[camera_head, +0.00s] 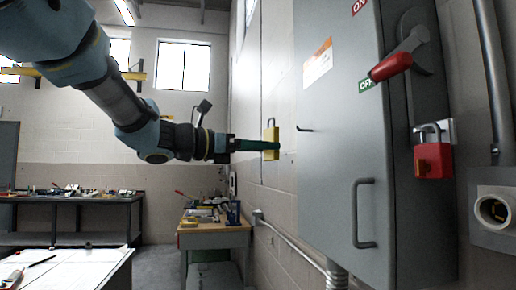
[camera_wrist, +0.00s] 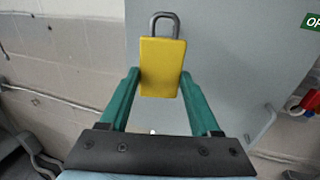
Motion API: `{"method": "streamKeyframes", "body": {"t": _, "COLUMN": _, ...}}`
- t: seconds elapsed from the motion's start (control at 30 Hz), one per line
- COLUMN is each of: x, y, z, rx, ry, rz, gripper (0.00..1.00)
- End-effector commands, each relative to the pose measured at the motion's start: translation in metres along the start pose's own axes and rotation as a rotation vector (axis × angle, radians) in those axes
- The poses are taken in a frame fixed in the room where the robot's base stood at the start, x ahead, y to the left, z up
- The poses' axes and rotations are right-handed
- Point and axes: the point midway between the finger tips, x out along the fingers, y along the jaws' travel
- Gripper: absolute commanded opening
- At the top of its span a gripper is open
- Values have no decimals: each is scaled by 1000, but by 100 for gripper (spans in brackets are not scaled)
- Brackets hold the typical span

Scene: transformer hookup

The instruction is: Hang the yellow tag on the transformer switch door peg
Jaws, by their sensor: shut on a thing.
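The yellow tag (camera_head: 271,144) is a flat yellow block with a grey shackle loop on top. My gripper (camera_head: 275,146) is shut on it with its green fingers, and the tag hangs upright in front of the grey switch door. In the wrist view the tag (camera_wrist: 162,67) sits between the fingertips (camera_wrist: 160,84), its loop upward and clear of them. The grey switch door (camera_head: 345,150) is to the right. A short dark peg (camera_head: 305,128) sticks out from the door, right of the tag and slightly above its middle. In the wrist view the peg cannot be made out.
A red switch handle (camera_head: 390,67) and a red padlock (camera_head: 433,160) are on the cabinet's right side. A door pull (camera_head: 363,213) stands out below. A conduit (camera_head: 295,243) runs along the wall. Workbenches (camera_head: 215,228) stand farther back. The space left of the door is open.

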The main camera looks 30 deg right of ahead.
Motion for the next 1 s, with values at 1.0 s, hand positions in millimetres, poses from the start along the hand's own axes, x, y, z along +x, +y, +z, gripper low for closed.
{"method": "streamKeyframes", "body": {"t": 1.0, "x": 56, "y": -15, "z": -5, "rx": 0, "ry": 0, "rz": -1, "gripper": 10}}
